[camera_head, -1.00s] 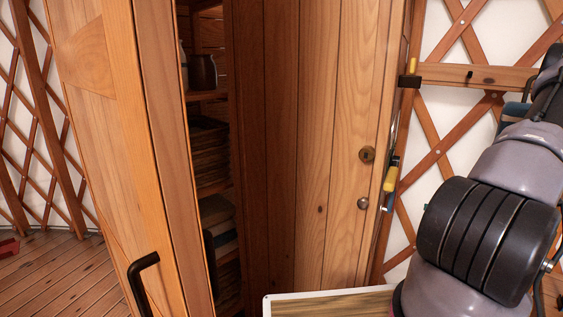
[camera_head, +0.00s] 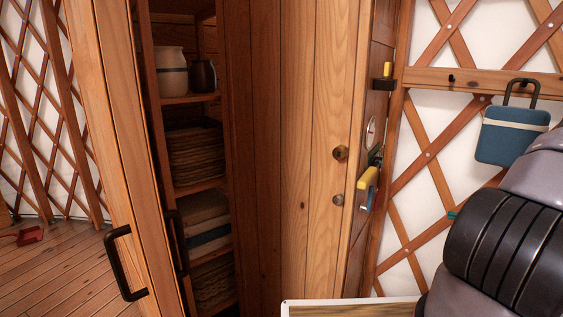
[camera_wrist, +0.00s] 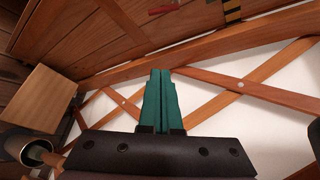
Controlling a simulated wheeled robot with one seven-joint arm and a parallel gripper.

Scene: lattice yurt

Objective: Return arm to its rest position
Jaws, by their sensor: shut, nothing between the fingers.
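My gripper (camera_wrist: 159,78) shows in the wrist view with its two green fingers closed together and nothing between them. It points toward the lattice wall and the wooden cabinet side, apart from both. In the head view my arm's grey and black links fill the lower right, and the gripper itself is mostly out of sight there; a small green bit by the lattice may be its tip.
A wooden cabinet stands ahead with its left door (camera_head: 113,150) ajar, black handle (camera_head: 122,262) outward. Its shelves hold a jar (camera_head: 171,72), a dark mug (camera_head: 203,76) and stacked items. A blue bag (camera_head: 511,135) hangs on the lattice wall (camera_head: 425,150) near my arm.

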